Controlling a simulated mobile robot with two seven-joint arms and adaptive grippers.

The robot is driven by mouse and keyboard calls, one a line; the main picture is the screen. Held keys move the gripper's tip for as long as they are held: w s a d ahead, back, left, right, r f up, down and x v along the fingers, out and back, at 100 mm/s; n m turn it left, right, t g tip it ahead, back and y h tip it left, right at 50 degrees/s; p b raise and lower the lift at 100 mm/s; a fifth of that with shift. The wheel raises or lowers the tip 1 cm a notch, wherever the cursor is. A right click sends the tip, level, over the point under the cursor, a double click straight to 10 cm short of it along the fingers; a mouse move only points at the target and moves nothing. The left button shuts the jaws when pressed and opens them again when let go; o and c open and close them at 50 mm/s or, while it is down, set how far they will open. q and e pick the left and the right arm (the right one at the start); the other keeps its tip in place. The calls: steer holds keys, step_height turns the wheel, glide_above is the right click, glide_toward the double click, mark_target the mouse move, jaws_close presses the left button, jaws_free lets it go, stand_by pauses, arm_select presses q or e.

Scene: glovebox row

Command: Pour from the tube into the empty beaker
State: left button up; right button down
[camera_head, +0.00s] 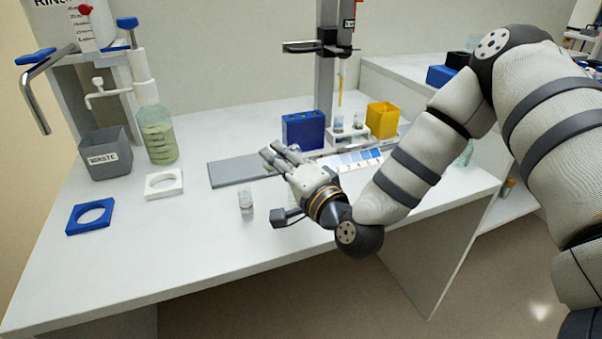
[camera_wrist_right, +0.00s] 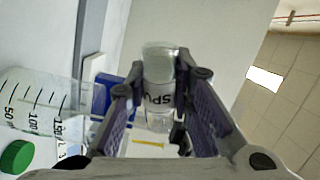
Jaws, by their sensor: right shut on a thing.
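My right gripper (camera_head: 278,157) is above the bench, left of its wrist, in the head view. In the right wrist view the gripper (camera_wrist_right: 160,105) is shut on a clear tube (camera_wrist_right: 158,92) with a white label, its letters upside down in the picture. I cannot tell whether liquid is inside the tube. A clear graduated beaker (camera_wrist_right: 38,98) shows at the left of the wrist view, apart from the tube. It looks empty. In the head view I cannot make this beaker out clearly near the gripper. My left gripper is in neither view.
A small clear labelled vial (camera_head: 246,204) stands at the front of the bench. Behind are a grey mat (camera_head: 232,172), a blue box (camera_head: 303,131), a yellow box (camera_head: 382,117) and a stand (camera_head: 325,80). A grey waste bin (camera_head: 106,155) and a greenish bottle (camera_head: 158,138) stand left.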

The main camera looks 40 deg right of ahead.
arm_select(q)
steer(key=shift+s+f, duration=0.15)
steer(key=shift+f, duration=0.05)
arm_select(e)
steer(key=shift+f+m, duration=0.2)
steer(key=shift+m, duration=0.5)
stand_by(1.6)
